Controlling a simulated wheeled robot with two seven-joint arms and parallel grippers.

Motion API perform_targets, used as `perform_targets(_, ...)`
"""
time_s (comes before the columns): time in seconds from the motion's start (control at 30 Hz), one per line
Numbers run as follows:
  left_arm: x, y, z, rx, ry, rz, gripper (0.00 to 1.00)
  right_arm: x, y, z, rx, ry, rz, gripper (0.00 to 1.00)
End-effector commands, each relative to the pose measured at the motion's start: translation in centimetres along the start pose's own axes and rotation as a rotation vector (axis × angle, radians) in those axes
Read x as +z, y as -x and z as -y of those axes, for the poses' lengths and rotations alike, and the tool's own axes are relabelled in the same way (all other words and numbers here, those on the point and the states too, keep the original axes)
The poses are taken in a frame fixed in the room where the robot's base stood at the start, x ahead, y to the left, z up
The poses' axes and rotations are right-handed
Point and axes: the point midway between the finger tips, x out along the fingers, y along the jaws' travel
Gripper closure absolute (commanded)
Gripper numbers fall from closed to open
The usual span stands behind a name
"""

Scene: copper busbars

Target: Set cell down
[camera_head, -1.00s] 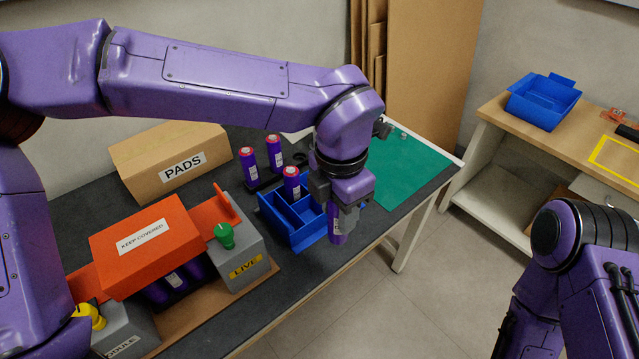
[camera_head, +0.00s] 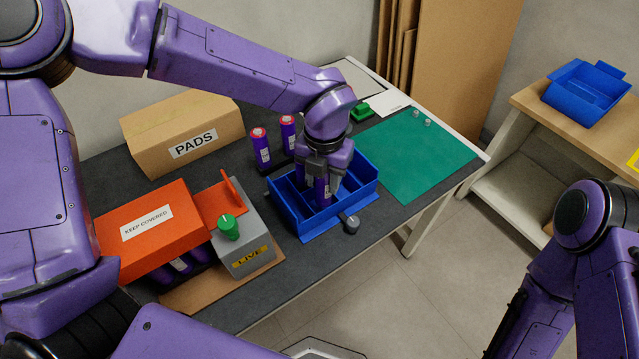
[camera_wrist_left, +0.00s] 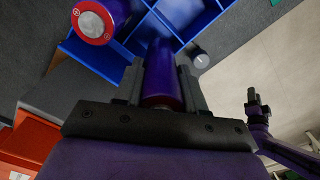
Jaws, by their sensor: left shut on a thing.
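My left gripper (camera_head: 322,180) is shut on a purple cell (camera_head: 322,190) with a pale label. It holds the cell roughly upright over the blue divided tray (camera_head: 352,203), with its lower end among the compartments. I cannot tell whether it touches the tray floor. In the left wrist view the held cell (camera_wrist_left: 163,75) lies between the fingers, and the blue tray (camera_wrist_left: 190,15) is beyond it. Another cell with a red-rimmed top (camera_wrist_left: 95,20) is close beside the gripper. What looks like my right gripper (camera_wrist_left: 253,97) shows small there; its jaws are unclear.
Two cells (camera_head: 260,148) (camera_head: 288,133) stand behind the tray. A grey unit with a green knob (camera_head: 228,228) and an orange cover (camera_head: 150,228) are at left. The PADS box (camera_head: 185,135) is behind. A dark knob (camera_head: 351,224) is at the tray's front. The green mat (camera_head: 415,155) is mostly clear.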

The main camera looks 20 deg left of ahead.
Motion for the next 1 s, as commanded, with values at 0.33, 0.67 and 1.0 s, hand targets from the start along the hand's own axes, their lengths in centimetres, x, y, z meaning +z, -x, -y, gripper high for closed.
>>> perform_targets(0.33, 0.7, -2.9, -1.3, 0.002, -0.001, -0.002, 1.00, -0.1, 0.1, 0.0, 0.000, 0.000, 0.000, 0.57)
perform_targets(0.67, 0.7, -4.6, -1.2, -0.001, 0.001, 0.002, 1.00, -0.1, 0.1, 0.0, 0.000, 0.000, 0.000, 0.57)
perform_targets(1.0, 0.7, -5.0, -1.2, 0.000, 0.001, 0.001, 0.35, 0.0, -0.1, 0.0, 0.000, 0.000, 0.000, 0.57)
